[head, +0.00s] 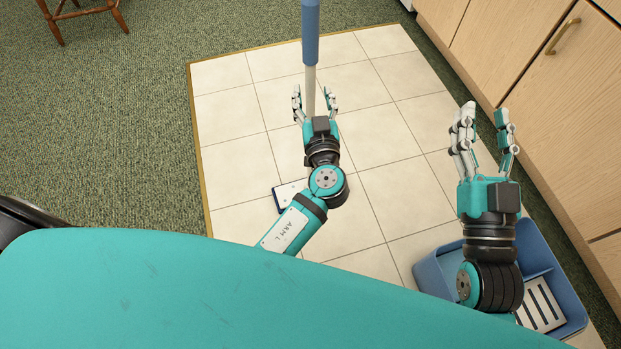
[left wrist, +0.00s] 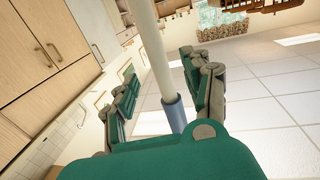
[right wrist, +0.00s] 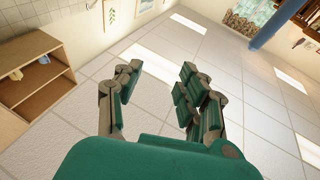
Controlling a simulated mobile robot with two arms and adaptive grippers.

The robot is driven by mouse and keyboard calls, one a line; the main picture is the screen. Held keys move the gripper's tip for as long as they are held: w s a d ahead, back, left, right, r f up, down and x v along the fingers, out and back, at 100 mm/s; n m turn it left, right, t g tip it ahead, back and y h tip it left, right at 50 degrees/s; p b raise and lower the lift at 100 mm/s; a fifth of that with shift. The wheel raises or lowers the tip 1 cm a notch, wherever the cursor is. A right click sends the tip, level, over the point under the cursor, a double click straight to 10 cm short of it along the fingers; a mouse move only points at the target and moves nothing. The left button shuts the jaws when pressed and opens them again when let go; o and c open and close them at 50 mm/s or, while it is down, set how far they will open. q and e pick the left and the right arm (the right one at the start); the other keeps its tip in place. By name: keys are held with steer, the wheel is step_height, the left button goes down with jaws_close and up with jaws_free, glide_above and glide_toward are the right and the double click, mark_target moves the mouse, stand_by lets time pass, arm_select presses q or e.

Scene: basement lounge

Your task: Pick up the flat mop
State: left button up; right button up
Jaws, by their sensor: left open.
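The flat mop stands upright, with a blue grip (head: 310,35) at the top of a pale pole (head: 310,90). Part of its flat white and blue head (head: 288,194) shows on the tiles behind my left arm. My left gripper (head: 315,97) is open, with its fingers on either side of the pole. In the left wrist view the pole (left wrist: 152,50) passes between the spread fingers (left wrist: 160,75). I cannot tell whether they touch it. My right gripper (head: 483,115) is open and empty to the right; its spread fingers also show in the right wrist view (right wrist: 158,80).
A blue bucket (head: 431,277) with a slotted insert (head: 541,304) is on the floor, partly hidden by my right arm. Wooden cabinets (head: 553,85) line the right side. Green carpet (head: 120,140) borders the tiles (head: 235,110). A wooden stool (head: 85,12) stands at the top left.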

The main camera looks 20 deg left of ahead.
mark_target(311, 86)
arm_select(q)
steer(key=x, duration=0.5)
steer(key=shift+w+f, duration=0.2)
jaws_close()
stand_by(0.5)
steer(key=shift+r, duration=0.1)
